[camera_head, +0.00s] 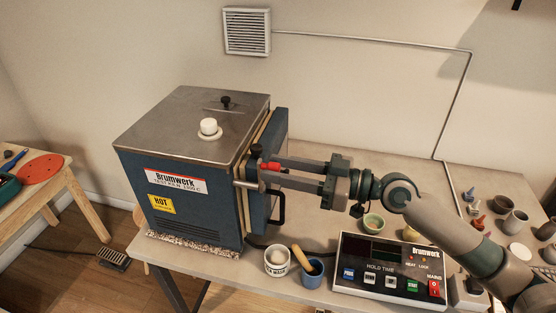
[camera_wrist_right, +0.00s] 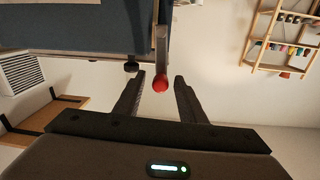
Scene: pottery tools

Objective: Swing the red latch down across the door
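The red latch tip (camera_head: 269,166) is at the door side of the blue kiln (camera_head: 185,185). In the right wrist view the red knob (camera_wrist_right: 160,84) sits at the end of a grey bar, between the fingertips. My right gripper (camera_head: 272,172) reaches in from the right with its fingers around the knob. A gap shows on each side of the knob, so the gripper is open; it also shows in the right wrist view (camera_wrist_right: 160,80). The kiln door (camera_head: 277,128) lies against the kiln's right side, with a black handle (camera_head: 282,208). My left gripper is out of view.
A control box (camera_head: 390,270) stands at the table's front. A white cup (camera_head: 277,263) and a blue cup (camera_head: 312,274) with a wooden-handled tool stand below the door. Several pots stand at the right.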

